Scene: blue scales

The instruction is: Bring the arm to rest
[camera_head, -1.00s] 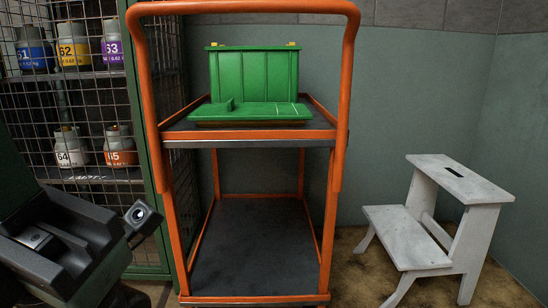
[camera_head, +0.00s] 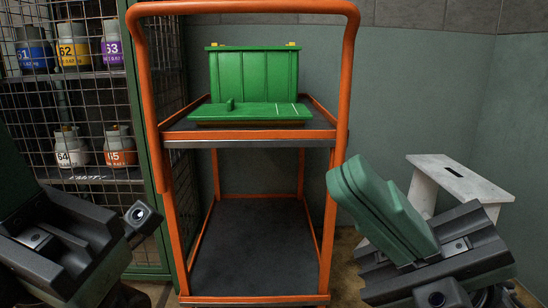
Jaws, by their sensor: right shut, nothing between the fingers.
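My right gripper (camera_head: 350,182) is at the lower right of the head view. Its two green fingers are together with nothing between them, and they point up and to the left. It shows in front of the white step stool and beside the cart's right post. My left gripper's dark body (camera_head: 65,240) is at the lower left. A dark green part of it runs off the left edge, so its fingertips and opening are not clear.
An orange cart (camera_head: 333,225) stands ahead, with a green ribbed container (camera_head: 254,75) on its upper shelf. The lower shelf is empty. A wire-mesh cabinet (camera_head: 158,180) with several numbered bottles is at left. The white step stool (camera_head: 462,178) at right is partly hidden.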

